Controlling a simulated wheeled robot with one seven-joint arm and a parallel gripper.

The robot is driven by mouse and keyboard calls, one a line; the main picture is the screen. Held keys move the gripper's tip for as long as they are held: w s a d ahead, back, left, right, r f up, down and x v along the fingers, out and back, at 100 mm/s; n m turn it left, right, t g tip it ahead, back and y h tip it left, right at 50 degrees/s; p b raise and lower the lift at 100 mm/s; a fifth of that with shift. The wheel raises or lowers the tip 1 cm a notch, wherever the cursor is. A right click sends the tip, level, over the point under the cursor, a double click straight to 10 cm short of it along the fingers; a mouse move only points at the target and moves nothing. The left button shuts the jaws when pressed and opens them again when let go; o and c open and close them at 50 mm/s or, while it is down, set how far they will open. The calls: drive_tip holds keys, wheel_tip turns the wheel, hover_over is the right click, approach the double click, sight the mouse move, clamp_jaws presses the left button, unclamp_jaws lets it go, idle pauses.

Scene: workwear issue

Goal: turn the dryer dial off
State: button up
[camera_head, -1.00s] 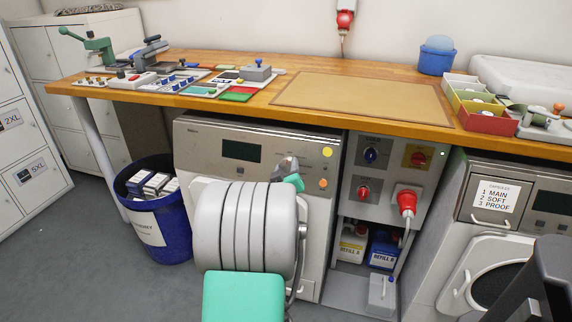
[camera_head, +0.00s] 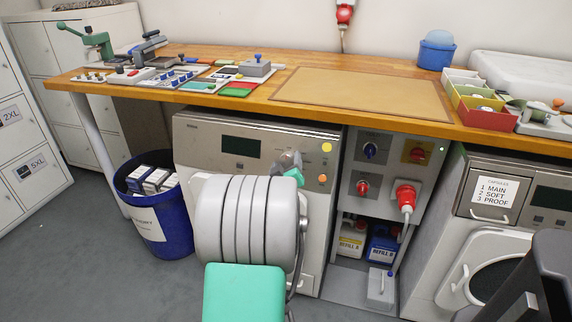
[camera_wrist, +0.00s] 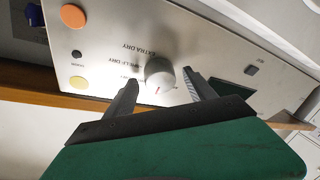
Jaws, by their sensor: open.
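The dryer (camera_head: 190,150) stands under the worktop, with its control panel facing me. In the wrist view the round grey dial (camera_wrist: 160,70) is on the panel (camera_wrist: 110,20), with a small red mark at its lower edge. Printed labels, including EXTRA DRY, lie to its left; others are too small or hidden to read. My gripper (camera_wrist: 161,77) is open, with one finger to each side of the dial in the picture. I cannot tell whether either finger touches it. In the head view my gripper (camera_head: 291,166) is at the panel and hides the dial.
A yellow button (camera_head: 327,147) and an orange button (camera_head: 323,178) are right of my gripper. The wooden worktop (camera_head: 220,60) overhangs the dryer. A grey socket panel (camera_head: 390,190) with red knob and plug stands to the right, a blue bin (camera_head: 165,228) to the left.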

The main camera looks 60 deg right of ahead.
drive_tip(key=p+v, duration=0.1)
drive_tip(key=v, duration=0.6)
drive_tip(key=shift+s+a, duration=0.2)
drive_tip(key=shift+a, duration=0.2)
